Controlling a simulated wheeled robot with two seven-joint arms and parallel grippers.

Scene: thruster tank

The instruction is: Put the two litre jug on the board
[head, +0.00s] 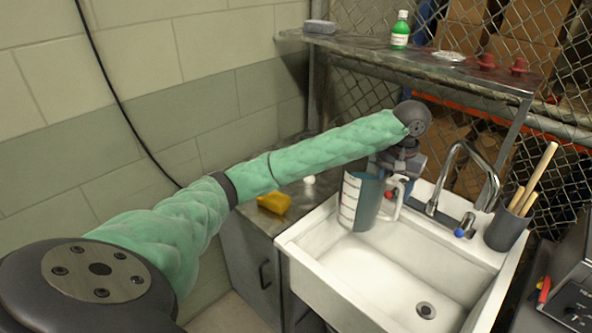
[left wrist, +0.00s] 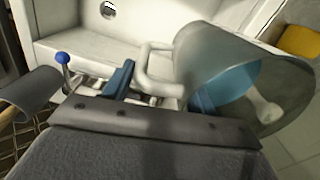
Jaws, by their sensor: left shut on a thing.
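A clear measuring jug (head: 352,205) with marks on its side is over the back left part of the white sink, roughly upright. Something blue shows through its wall, perhaps liquid. Its pale handle (head: 396,198) points right. My left gripper (head: 398,170) is at the handle, shut on the jug; the arm and wrist partly hide its jaws. In the left wrist view the jug (left wrist: 280,78) is tilted in the picture, with its handle (left wrist: 150,72) beside a blue finger. I cannot single out a board for certain. My right gripper is not in view.
The sink (head: 375,275) has an empty basin, with a curved tap (head: 470,160) behind. A dark pot of wooden sticks (head: 507,230) stands at right. A yellow thing (head: 274,203) lies on the left counter (head: 295,192). A shelf (head: 420,62) with a green bottle (head: 400,32) runs above.

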